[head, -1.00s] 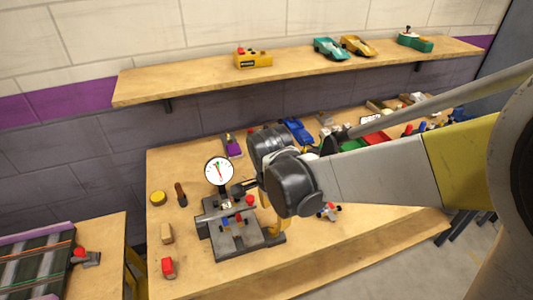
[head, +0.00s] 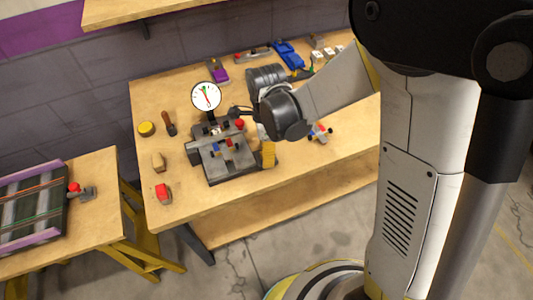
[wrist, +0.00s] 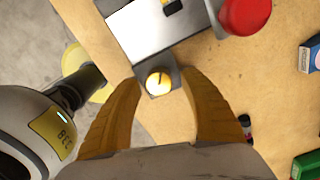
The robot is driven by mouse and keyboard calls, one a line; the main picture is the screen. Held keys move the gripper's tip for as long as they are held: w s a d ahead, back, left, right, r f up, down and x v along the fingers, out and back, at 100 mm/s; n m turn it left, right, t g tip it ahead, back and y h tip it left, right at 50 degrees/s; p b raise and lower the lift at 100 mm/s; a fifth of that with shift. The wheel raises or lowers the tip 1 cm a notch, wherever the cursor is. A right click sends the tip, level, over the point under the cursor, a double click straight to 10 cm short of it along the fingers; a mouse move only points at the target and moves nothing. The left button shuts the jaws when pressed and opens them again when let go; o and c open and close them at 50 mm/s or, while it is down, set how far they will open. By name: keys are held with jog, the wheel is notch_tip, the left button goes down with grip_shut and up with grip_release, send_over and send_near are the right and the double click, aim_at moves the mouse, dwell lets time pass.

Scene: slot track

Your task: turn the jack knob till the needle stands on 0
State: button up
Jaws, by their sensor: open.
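A round white dial gauge (head: 206,96) stands at the back of a grey metal fixture (head: 212,170) on the bench. Its thin needle points up and slightly left, near a small green mark at the top; the figures are too small to read. In the wrist view, a small round yellow-topped knob with a dark line (wrist: 159,82), apparently the jack knob, sits on a grey block at the fixture's edge. My gripper (wrist: 162,79) is open, its yellow fingertips on either side of the knob. Contact cannot be told. In the head view the gripper (head: 268,154) is at the fixture's right side.
A red knob (wrist: 245,14) rises from the fixture close by. A yellow puck (head: 147,129), a screwdriver (head: 168,123), a tan block (head: 158,162) and a red block (head: 163,194) lie left of the fixture. A side table with track (head: 35,210) stands at the left.

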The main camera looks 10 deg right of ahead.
grip_shut()
jog(key=shift+n, duration=2.4)
grip_release()
notch_tip(320, 180, up, 12)
